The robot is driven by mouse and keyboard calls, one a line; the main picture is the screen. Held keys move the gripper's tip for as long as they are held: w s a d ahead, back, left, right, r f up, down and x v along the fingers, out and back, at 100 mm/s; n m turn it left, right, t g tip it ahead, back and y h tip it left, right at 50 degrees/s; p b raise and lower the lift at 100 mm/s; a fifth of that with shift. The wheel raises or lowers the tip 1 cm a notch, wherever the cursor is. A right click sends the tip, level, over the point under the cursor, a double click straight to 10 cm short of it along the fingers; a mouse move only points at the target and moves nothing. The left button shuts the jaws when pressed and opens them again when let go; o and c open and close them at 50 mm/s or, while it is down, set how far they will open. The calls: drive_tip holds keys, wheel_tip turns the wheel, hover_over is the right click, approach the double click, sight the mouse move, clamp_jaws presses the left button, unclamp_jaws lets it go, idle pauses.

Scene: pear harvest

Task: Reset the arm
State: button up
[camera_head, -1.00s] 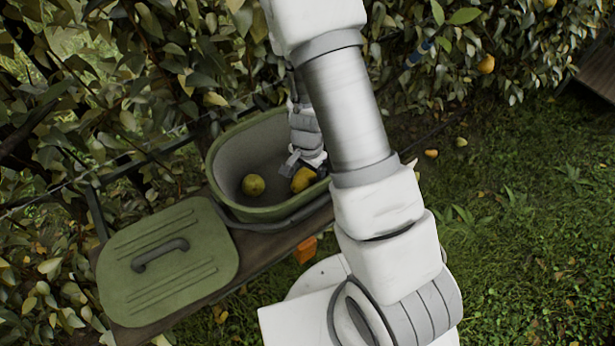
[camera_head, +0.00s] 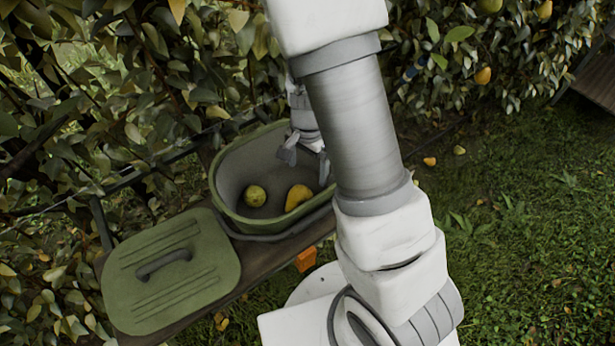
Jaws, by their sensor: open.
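My gripper (camera_head: 305,158) is open and empty. It points down over the right part of a green oval bin, with its two dark fingers apart. My arm link hides part of the gripper's right side. The green bin (camera_head: 222,203) stands on a wooden bench. Inside it lie a round green-yellow pear (camera_head: 255,196) on the left and a longer yellow pear (camera_head: 298,197) on the right. The fingers are above the yellow pear and apart from it.
A green lid with a handle (camera_head: 205,262) lies on the bench (camera_head: 262,262) left of the bin. A leafy hedge (camera_head: 150,85) stands close behind. Pears (camera_head: 483,75) hang at the upper right. Fallen fruit (camera_head: 430,161) lies on the grass. Open grass (camera_head: 530,230) is at the right.

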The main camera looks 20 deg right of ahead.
drive_tip(key=s+a+r+n+t+y+p, duration=0.1)
drive_tip(key=s+r+n, duration=0.2)
drive_tip(key=r, duration=0.8)
drive_tip(key=s+a+r+n+t+y, duration=0.1)
drive_tip(key=s+r+n, duration=0.1)
drive_tip(key=r, duration=0.9)
drive_tip(key=s+d+r+n+t+h, duration=0.1)
drive_tip(key=s+r+n+t+h, duration=0.1)
drive_tip(key=s+r+n, duration=0.4)
drive_tip(key=shift+s+d+r+t, duration=0.2)
drive_tip(key=shift+s+r+t, duration=0.6)
drive_tip(key=shift+s+r, duration=0.65)
drive_tip(key=shift+s+f, duration=0.25)
